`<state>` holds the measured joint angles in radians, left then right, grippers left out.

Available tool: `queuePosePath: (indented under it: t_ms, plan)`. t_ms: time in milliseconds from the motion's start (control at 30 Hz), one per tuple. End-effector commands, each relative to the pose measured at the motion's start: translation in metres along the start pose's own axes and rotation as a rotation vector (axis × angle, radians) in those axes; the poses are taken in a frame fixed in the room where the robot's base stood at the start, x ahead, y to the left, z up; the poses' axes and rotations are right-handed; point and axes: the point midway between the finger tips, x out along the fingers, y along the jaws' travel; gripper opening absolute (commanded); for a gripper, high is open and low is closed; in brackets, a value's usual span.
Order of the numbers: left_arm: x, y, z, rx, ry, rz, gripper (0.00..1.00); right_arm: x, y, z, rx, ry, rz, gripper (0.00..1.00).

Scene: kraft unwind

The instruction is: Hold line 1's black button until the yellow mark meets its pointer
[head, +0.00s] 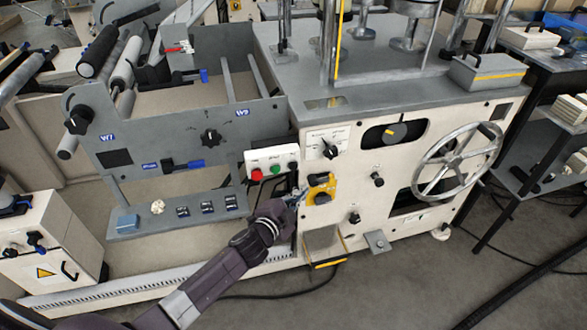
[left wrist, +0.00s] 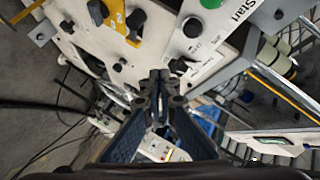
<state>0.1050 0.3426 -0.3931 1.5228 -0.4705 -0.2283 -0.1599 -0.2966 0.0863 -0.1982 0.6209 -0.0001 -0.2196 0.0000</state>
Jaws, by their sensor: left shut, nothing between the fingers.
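A white button box (head: 270,160) on the machine's front carries a red button (head: 257,175), a green button (head: 275,170) and a black button (head: 293,166). In the left wrist view, the black button (left wrist: 193,27) sits beside the green one (left wrist: 212,3), near the "Start" label. My left gripper (head: 292,198) is below the box in the head view, left of a yellow plate (head: 320,188) with black knobs. In the left wrist view the gripper (left wrist: 160,88) is shut and empty, apart from the black button. A dark window (head: 397,132) shows a yellow part; I cannot make out a pointer.
A large handwheel (head: 457,160) stands out from the front at right. A small tray (head: 324,245) juts out below the yellow plate. A grey panel (head: 190,135) with rollers is at left. A cable lies on the floor. Open floor is in front of the machine.

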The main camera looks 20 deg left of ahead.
Motion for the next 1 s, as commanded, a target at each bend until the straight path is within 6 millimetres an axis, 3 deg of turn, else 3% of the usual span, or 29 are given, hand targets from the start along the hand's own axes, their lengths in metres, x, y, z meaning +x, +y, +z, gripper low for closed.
queuePosePath:
  t_ms: [433,1000]
  plan:
    - [0.040,-0.029,0.029,0.001,-0.001,-0.001,0.00,0.010,-0.012,0.002,0.004,-0.001,-0.013,0.40]
    - [0.044,-0.033,0.033,-0.001,-0.001,-0.001,0.00,0.011,-0.007,0.004,0.000,-0.004,-0.008,0.40]
